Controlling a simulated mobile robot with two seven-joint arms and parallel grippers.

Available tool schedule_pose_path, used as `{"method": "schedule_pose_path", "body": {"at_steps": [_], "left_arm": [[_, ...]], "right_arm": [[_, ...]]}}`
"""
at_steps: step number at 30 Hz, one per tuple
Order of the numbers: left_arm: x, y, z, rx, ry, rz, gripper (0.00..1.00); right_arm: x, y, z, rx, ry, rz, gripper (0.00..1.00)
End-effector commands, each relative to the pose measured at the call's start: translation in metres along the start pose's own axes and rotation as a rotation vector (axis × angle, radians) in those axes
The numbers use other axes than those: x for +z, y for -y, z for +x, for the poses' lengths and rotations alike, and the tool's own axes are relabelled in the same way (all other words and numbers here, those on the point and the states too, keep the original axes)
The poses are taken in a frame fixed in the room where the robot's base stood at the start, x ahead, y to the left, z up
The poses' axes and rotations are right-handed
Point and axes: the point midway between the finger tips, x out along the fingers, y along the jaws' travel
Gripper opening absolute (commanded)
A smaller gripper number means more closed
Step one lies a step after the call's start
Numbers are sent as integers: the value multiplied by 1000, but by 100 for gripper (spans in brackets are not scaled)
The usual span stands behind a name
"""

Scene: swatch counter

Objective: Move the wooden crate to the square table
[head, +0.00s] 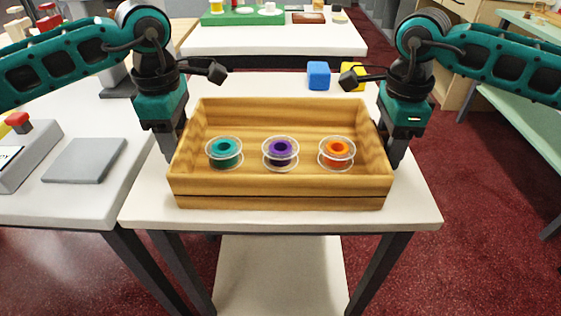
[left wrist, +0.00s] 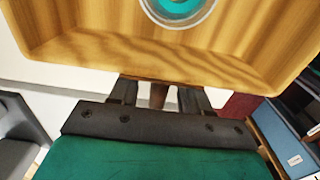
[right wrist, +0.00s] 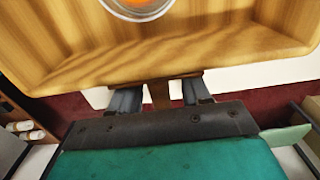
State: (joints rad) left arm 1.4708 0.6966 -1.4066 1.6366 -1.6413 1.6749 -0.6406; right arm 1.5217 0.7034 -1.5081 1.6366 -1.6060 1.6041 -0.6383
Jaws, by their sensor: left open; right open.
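The wooden crate (head: 281,189) stands on a white-topped table (head: 415,207). Inside it, in a row, are a teal spool (head: 224,150), a purple spool (head: 281,151) and an orange spool (head: 337,150). My left gripper (head: 177,143) is at the crate's left side and my right gripper (head: 396,148) at its right side. Both point down and are open. In the left wrist view my fingers (left wrist: 158,92) are on either side of a brown piece at the crate wall; the right wrist view shows the same (right wrist: 159,92). Contact cannot be told.
A blue cube (head: 318,75) and a yellow cube (head: 352,77) are behind the crate. Another white table (head: 275,40) stands farther back, with a green board (head: 243,16) on it. A side counter at left holds a grey plate (head: 85,160). Red floor (head: 480,190) is open at right.

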Motion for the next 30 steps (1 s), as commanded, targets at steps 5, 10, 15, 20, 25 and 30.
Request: {"method": "schedule_pose_path", "body": {"at_steps": [5, 10, 15, 20, 25, 30], "left_arm": [[0, 0, -1, 0, 0, 0, 47], [0, -1, -19, 4, 1, 0, 47], [1, -1, -55, 5, 2, 0, 47], [0, -1, -87, 3, 1, 0, 47], [1, 0, -111, 2, 1, 0, 47], [0, 0, -120, 0, 0, 0, 47]], "right_arm": [[0, 0, 0, 0, 0, 0, 47], [0, 0, 0, 0, 0, 0, 47], [0, 0, 0, 0, 0, 0, 47], [0, 0, 0, 0, 0, 0, 47], [0, 0, 0, 0, 0, 0, 47], [0, 0, -4, -1, 0, 0, 47]]}}
